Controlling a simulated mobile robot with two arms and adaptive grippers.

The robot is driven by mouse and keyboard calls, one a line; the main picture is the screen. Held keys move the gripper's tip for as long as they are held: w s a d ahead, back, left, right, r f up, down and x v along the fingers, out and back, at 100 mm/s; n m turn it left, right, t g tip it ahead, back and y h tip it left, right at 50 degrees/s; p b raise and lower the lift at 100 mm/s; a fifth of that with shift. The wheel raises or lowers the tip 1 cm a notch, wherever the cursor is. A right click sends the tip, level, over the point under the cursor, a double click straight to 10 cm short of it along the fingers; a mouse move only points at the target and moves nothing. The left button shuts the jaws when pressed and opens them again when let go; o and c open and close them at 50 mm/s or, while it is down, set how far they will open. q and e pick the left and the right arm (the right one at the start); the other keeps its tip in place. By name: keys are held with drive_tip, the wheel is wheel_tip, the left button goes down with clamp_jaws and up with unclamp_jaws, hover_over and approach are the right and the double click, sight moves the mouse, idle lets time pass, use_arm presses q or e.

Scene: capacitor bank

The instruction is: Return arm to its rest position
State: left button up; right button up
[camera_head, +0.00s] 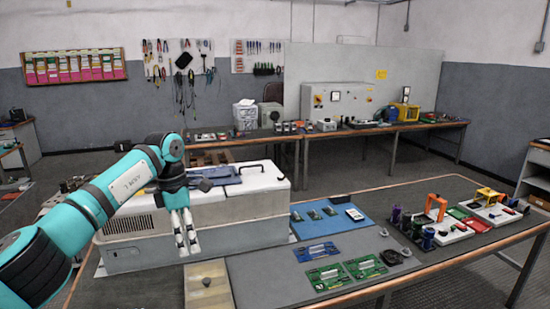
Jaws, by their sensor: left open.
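My left arm comes in from the left, teal with dark joints. My left gripper (187,236) points down in front of the near side of a large white-grey box unit (240,205) on the bench. Its fingers look narrowly parted, with nothing seen between them. Whether it touches the box cannot be told. My right gripper does not show.
The bench holds a blue mat (322,219), green circuit boards (365,267), an orange fixture (436,206) and coloured bins. A pale, clear-lidded case (208,286) lies below my gripper. The dark mat in the bench's middle (270,280) is mostly bare.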

use_arm(q)
drive_tip(key=s+d+f+n+t+h, duration=0.1)
drive_tip(key=d+f+n+t+h, duration=0.1)
drive_tip(key=d+f+n+h, duration=1.35)
wheel_tip(320, 180, down, 20)
drive_tip(key=s+a+n+t+y, duration=0.25)
drive_tip(key=n+t+y, duration=0.25)
drive_tip(key=n+t, duration=0.35)
drive_tip(key=s+a+f+n+g+y, duration=0.1)
drive_tip(key=s+a+f+n+y, duration=0.35)
drive_tip(key=s+f+n, duration=0.55)
drive_tip(key=s+a+f+n+y, duration=0.5)
drive_tip(key=s+f, duration=0.4)
drive_tip(key=f, duration=0.4)
drive_tip(key=s+a+f+n+g, duration=0.2)
drive_tip(key=s+f+n, duration=0.1)
drive_tip(key=s, duration=0.8)
drive_tip(key=s+a+f+n+g+y, duration=0.1)
drive_tip(key=s+a+f+n+g, duration=0.1)
drive_tip(key=s, duration=1)
drive_tip(key=s+a+f+n+g+y, duration=0.1)
drive_tip(key=s+f+n+g, duration=0.3)
drive_tip(key=s, duration=0.8)
wheel_tip(320, 180, down, 3)
drive_tip(key=shift+s+a+r, duration=0.2)
drive_tip(key=shift+a, duration=0.55)
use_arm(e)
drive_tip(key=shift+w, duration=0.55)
